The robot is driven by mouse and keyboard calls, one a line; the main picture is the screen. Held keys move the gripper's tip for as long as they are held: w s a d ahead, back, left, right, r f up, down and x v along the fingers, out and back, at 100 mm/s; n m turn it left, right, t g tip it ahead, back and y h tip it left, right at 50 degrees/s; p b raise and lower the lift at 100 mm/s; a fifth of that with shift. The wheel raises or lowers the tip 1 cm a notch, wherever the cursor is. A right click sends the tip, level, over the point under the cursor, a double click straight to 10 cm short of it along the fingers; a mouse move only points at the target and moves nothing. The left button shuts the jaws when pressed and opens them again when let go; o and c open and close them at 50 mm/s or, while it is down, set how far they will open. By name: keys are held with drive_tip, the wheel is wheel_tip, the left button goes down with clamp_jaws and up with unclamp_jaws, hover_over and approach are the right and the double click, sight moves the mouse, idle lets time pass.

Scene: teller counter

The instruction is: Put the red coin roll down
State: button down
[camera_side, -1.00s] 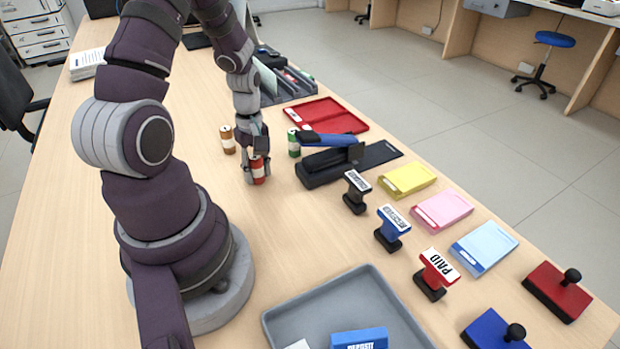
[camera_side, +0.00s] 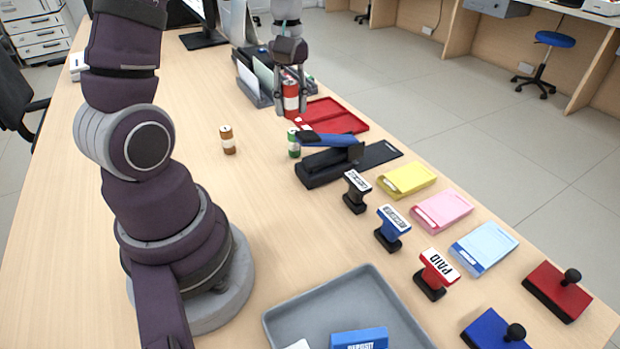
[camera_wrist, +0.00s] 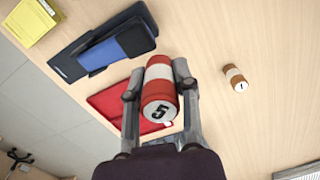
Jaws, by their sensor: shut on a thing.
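The red coin roll (camera_side: 290,97), red with a white band, is held between the fingers of my gripper (camera_side: 291,98). In the wrist view the red roll (camera_wrist: 159,95) shows a "5" on its end, with a finger of my gripper (camera_wrist: 158,90) on each side. It is in the air, upright in the side view, near the red tray (camera_side: 335,117). My gripper hides part of that tray.
A brown coin roll (camera_side: 228,140) stands alone on the counter. A grey file rack (camera_side: 255,85) is behind. The counter left of the brown roll is clear.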

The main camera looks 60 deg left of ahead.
drive_tip(key=w+d+r+m, duration=0.4)
drive_tip(key=d+m, duration=0.1)
drive_tip(key=d, duration=0.2)
drive_tip(key=w+d+r+m, duration=0.4)
drive_tip(key=d+m, duration=0.1)
drive_tip(key=d, duration=0.1)
drive_tip(key=f+m, duration=0.1)
drive_tip(key=s+f+m, duration=0.1)
drive_tip(key=f+m, duration=0.1)
drive_tip(key=s+f+m, duration=0.1)
drive_tip(key=m, duration=0.1)
drive_tip(key=shift+d+f, duration=0.2)
drive_tip(key=shift+f, duration=0.05)
drive_tip(key=shift+r, duration=0.1)
wheel_tip(320, 180, up, 5)
drive_tip(key=n, duration=0.9)
hover_over(246, 162)
wheel_tip(246, 162, down, 22)
